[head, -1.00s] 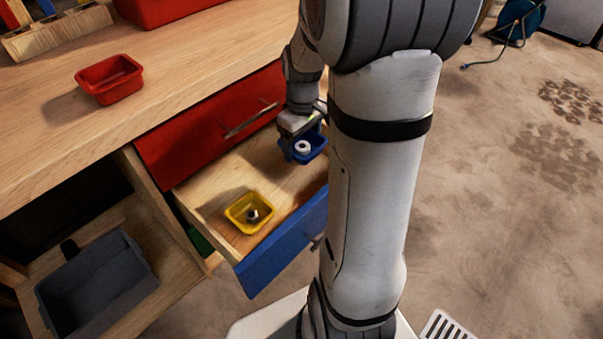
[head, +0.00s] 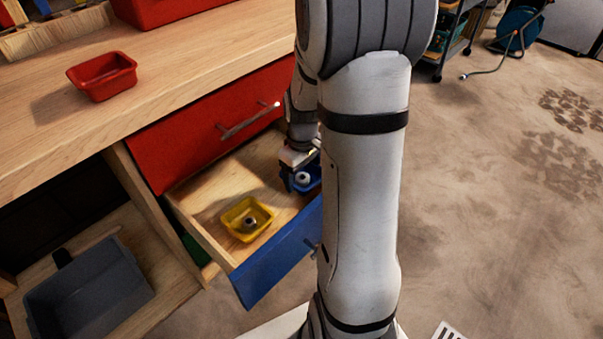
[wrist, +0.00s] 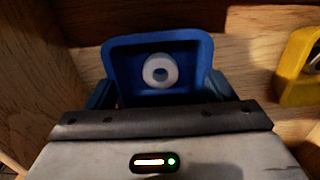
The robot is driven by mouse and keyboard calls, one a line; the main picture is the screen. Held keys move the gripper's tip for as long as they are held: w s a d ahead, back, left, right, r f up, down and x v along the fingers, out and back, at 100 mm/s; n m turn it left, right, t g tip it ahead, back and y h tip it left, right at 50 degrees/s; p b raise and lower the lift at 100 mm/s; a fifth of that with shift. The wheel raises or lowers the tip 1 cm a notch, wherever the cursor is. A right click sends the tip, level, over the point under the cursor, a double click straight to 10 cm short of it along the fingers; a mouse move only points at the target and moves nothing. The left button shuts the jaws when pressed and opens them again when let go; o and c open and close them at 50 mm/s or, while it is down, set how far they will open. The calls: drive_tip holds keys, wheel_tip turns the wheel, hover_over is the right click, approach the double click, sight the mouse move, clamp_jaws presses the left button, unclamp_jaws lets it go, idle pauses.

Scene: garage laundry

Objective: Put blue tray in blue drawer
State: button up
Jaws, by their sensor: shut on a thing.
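The blue tray (head: 314,178) holds a white ring-shaped piece (head: 303,178). My gripper (head: 301,178) is shut on the tray at the right part of the open blue drawer (head: 275,262). In the wrist view the blue tray (wrist: 205,48) is upright between my fingers, with the white ring (wrist: 160,71) inside it. The drawer's wooden floor shows around the tray; I cannot tell whether the tray touches it. My arm hides part of the drawer's right end.
A yellow tray (head: 235,232) with a small metal part stands in the drawer, left of the blue tray. The red drawer (head: 190,142) above is closed. A red tray (head: 101,78) stands on the bench top. A grey bin (head: 85,290) sits on the lower shelf.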

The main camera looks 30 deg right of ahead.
drive_tip(key=o, duration=1)
drive_tip(key=shift+f, duration=0.1)
wheel_tip(320, 180, up, 12)
drive_tip(key=f+p, duration=0.1)
drive_tip(key=p, duration=0.3)
drive_tip(key=s+a+r+m, duration=0.1)
drive_tip(key=s+a, duration=0.3)
drive_tip(key=s+a+r+m, duration=0.1)
drive_tip(key=s+a+r, duration=0.1)
drive_tip(key=s+a, duration=0.1)
drive_tip(key=s+a+r+m+t, duration=0.1)
drive_tip(key=s+a+r+m, duration=0.1)
drive_tip(key=s+a, duration=0.2)
drive_tip(key=shift+s+a, duration=0.15)
drive_tip(key=shift+s, duration=0.4)
drive_tip(key=shift+s+a, duration=0.15)
drive_tip(key=shift+s, duration=0.4)
